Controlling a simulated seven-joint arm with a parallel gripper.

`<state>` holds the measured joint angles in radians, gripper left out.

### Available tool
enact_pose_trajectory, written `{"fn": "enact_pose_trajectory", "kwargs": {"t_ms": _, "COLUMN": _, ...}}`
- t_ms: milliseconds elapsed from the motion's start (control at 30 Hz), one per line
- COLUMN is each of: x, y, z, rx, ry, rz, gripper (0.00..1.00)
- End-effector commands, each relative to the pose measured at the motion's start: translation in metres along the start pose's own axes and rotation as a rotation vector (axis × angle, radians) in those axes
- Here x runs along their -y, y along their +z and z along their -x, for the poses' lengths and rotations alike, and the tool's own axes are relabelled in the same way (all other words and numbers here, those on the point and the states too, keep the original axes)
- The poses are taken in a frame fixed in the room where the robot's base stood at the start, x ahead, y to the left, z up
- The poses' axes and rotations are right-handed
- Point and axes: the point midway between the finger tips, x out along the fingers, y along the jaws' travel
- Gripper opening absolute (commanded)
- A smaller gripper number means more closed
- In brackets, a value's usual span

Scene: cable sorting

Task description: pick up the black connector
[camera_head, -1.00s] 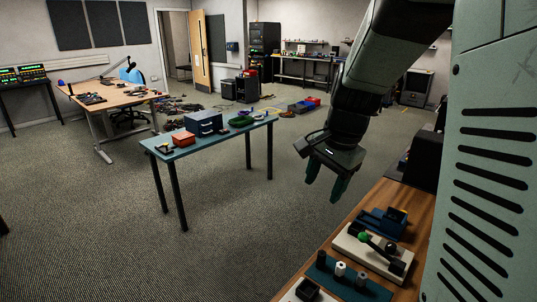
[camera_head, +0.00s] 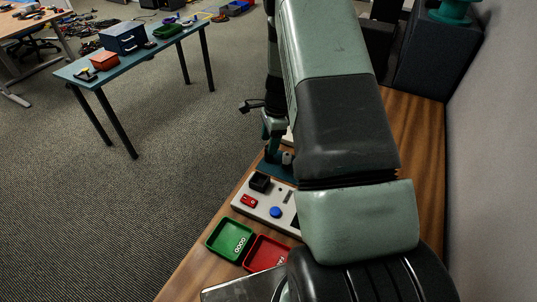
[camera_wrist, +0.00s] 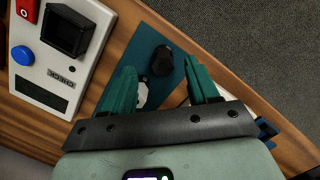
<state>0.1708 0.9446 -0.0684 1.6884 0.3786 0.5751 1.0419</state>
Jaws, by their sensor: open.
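The black connector (camera_wrist: 162,60) stands on a teal mat (camera_wrist: 150,36) in the wrist view. My gripper (camera_wrist: 161,66) is open, its two green fingers spread to either side of the black connector in the picture, apart from it. A white connector (camera_wrist: 142,95) is beside the left finger and partly hidden by it. In the head view my gripper (camera_head: 272,128) is small, over the far part of the wooden bench. I cannot make out the black connector there; a grey-white connector (camera_head: 287,158) shows on the mat.
A white check unit (camera_head: 263,211) with a black socket (camera_wrist: 68,30) and blue button (camera_wrist: 22,55) sits beside the mat. A green tray (camera_head: 214,244) and a red tray (camera_head: 247,262) lie nearer. Carpeted floor is beyond the bench edge.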

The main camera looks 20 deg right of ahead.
Motion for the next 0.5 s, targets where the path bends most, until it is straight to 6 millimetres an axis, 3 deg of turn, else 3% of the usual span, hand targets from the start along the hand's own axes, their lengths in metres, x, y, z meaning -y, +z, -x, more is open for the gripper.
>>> {"fn": "enact_pose_trajectory", "kwargs": {"t_ms": 500, "x": 0.003, "y": -0.003, "z": -0.055, "rx": 0.000, "ry": -0.001, "rz": 0.001, "gripper": 0.60}}
